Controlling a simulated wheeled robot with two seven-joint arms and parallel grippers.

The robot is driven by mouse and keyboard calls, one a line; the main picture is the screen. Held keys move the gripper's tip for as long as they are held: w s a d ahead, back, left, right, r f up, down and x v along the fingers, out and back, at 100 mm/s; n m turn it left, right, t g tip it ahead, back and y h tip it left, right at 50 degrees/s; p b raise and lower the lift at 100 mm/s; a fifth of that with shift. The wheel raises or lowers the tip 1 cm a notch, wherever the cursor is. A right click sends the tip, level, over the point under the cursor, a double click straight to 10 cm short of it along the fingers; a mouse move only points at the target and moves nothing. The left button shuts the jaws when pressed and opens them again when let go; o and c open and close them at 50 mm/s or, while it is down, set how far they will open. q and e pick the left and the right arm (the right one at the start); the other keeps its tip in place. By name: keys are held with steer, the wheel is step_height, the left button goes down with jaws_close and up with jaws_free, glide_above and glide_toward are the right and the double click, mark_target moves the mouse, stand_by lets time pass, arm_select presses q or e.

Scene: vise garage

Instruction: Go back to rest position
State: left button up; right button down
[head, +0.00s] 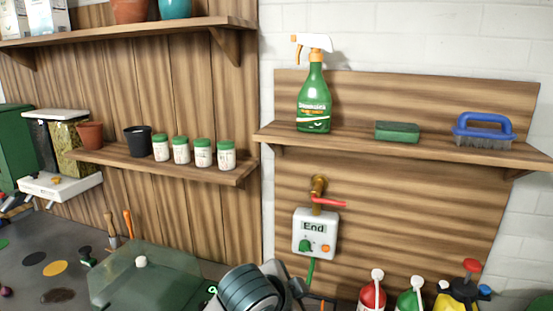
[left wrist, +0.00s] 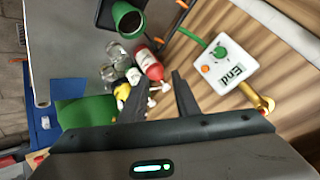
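My left gripper (left wrist: 157,73) shows in the left wrist view with its two dark fingers apart and nothing between them. Beyond the fingers lie a red bottle (left wrist: 149,65) and other items, apart from them as far as I can tell. A white timer box (head: 316,232) marked "End" hangs below a brass tap with a red lever (head: 325,202); it also shows to the right of the fingers in the left wrist view (left wrist: 223,64). In the head view a rounded grey arm part, apparently mine, shows at the bottom middle; no fingertips are clear there. My right gripper is not in view.
A wall shelf (head: 390,143) holds a green spray bottle (head: 314,103), a green sponge (head: 397,131) and a blue-handled brush (head: 483,130). Several jars and two pots stand on the left shelf (head: 190,169). A green translucent lid (head: 150,276) and several bottles stand low in front.

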arm_select(q)
steer(key=s+a+f+n+g+y, duration=0.15)
steer(key=s+a+f+n, duration=0.35)
steer(key=s+a+f, duration=0.65)
steer(key=s+a+f+n+g+y, duration=0.15)
steer(key=s+a+f+n, duration=0.35)
steer(key=s+a+f, duration=0.65)
steer(key=s+a+f+n+g+y, duration=0.1)
steer(key=s+a+f+n+y, duration=0.15)
steer(key=s+a+f, duration=0.6)
step_height(320, 180, down, 28)
steer(key=s+d+f+g+b, duration=0.1)
steer(key=s+d+b, duration=0.1)
steer(key=d, duration=0.1)
steer(key=s+a+f+g+b, duration=0.1)
steer(key=s+a+f+b, duration=0.1)
steer(key=s+f, duration=1.6)
steer(key=shift+a+f+g, duration=0.3)
steer(key=shift+a+f, duration=0.25)
steer(key=shift+a, duration=0.15)
